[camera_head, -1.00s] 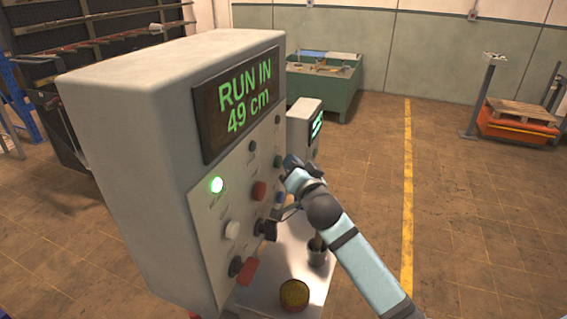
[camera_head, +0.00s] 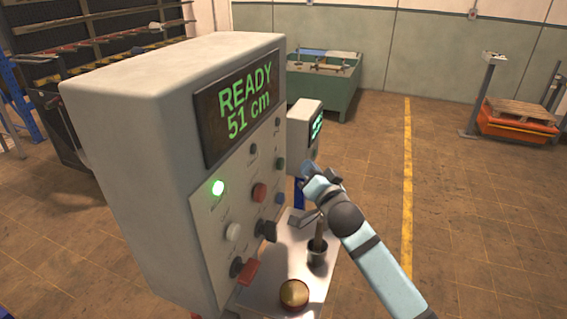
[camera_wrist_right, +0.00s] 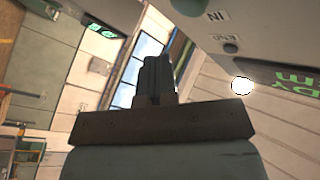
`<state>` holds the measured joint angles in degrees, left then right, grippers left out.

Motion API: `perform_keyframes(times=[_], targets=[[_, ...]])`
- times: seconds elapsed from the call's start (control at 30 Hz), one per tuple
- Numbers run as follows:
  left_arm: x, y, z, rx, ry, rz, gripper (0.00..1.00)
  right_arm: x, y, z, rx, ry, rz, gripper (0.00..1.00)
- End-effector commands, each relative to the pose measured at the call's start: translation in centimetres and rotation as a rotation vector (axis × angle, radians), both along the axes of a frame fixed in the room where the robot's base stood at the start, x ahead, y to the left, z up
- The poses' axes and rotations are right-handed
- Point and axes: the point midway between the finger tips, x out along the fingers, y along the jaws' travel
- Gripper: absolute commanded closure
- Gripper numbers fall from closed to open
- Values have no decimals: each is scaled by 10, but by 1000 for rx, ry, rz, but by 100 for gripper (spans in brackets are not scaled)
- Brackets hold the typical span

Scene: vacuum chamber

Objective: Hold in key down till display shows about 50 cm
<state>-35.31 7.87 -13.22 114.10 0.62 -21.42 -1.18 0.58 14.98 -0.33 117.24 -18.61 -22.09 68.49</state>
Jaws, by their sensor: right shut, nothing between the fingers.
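The grey control box (camera_head: 150,150) fills the left middle of the head view. Its display (camera_head: 240,105) reads READY, 51 cm in green. A green key (camera_head: 280,163), blue key (camera_head: 279,198) and red key (camera_head: 260,192) are on the panel. An IN label (camera_wrist_right: 217,15) shows upside down in the wrist view; I cannot tell its key. My right gripper (camera_head: 308,168), shut and empty, is just right of the panel, apart from it. Its closed fingers (camera_wrist_right: 155,75) show clearly. My left gripper is not visible.
A smaller grey box (camera_head: 303,130) with a green screen stands behind. The floor to the right is clear around a yellow line (camera_head: 407,200).

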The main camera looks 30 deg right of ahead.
Motion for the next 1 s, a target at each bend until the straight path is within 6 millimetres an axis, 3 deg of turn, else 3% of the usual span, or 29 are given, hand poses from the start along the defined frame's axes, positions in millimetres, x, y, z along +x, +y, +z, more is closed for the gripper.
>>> perform_keyframes(times=[0.3, 1.0], targets=[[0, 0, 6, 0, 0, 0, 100, -18, -15, 0, -2, 0, 0, 100], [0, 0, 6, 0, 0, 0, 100, -18, -15, 1, -1, -1, 0, 100]])
